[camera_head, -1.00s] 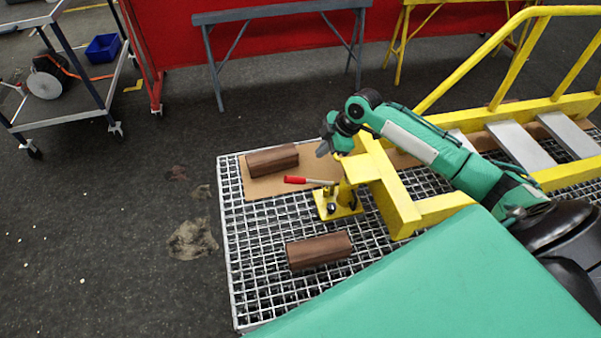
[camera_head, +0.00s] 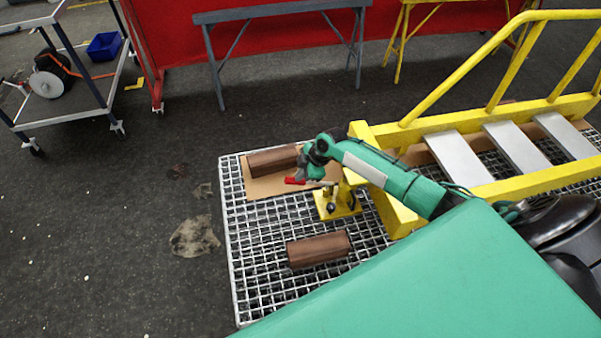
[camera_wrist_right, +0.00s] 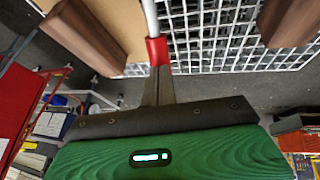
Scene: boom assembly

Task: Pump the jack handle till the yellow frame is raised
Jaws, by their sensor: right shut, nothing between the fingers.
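The yellow jack (camera_head: 337,205) stands on the metal grating beside the end of the yellow frame (camera_head: 405,215). Its handle has a red grip (camera_head: 294,181) that points left, roughly level. My right gripper (camera_head: 303,174) is at the red grip, partly hidden by my wrist. In the right wrist view the red grip (camera_wrist_right: 157,50) lies just beyond the shut fingertips (camera_wrist_right: 158,70); it is not held between them. I cannot tell whether they touch. My left gripper is not in view.
A brown block (camera_head: 272,161) lies on a cardboard sheet (camera_head: 262,188) behind the jack, and another block (camera_head: 318,250) lies in front of it on the grating (camera_head: 260,270). Silver steps (camera_head: 458,157) cross the yellow frame. The floor at left is mostly clear.

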